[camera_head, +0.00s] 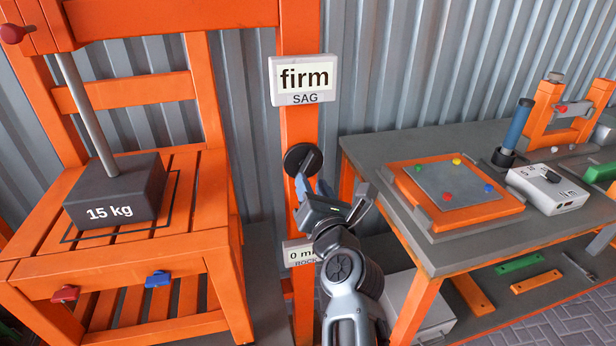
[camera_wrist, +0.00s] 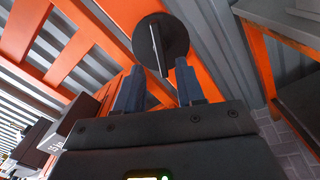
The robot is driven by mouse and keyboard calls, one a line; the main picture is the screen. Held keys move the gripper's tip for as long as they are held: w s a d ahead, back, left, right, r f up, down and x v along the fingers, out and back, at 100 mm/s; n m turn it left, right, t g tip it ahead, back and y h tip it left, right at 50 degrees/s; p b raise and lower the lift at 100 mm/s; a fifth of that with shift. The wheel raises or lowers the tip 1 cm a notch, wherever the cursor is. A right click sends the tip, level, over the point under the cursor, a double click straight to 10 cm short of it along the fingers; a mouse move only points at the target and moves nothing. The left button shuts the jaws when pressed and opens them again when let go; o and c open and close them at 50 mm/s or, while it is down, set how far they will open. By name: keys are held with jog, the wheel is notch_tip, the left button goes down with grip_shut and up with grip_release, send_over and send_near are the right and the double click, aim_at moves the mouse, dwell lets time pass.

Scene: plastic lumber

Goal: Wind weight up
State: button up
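The dark weight (camera_head: 115,190) marked "15 kg" rests on the slatted orange seat (camera_head: 190,215), with a grey rod rising from its top. A round black knob (camera_head: 303,158) is on the orange post; the wrist view shows it (camera_wrist: 176,38) with a thin raised bar across its face. My gripper (camera_head: 312,188) is just below and in front of the knob. In the wrist view my gripper (camera_wrist: 160,68) is open, its two fingers apart, with the lower end of the bar appearing between the fingertips. I cannot tell whether they touch it.
A grey workbench (camera_head: 400,145) stands close on the right, carrying an orange board (camera_head: 458,213) and a white box (camera_head: 546,188).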

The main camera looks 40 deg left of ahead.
aim_at(307, 172)
jog(key=shift+b+x, duration=0.55)
jog(key=shift+x, duration=1.8)
jog(key=shift+c, duration=0.4)
grip_shut()
jog(key=shift+d, duration=0.1)
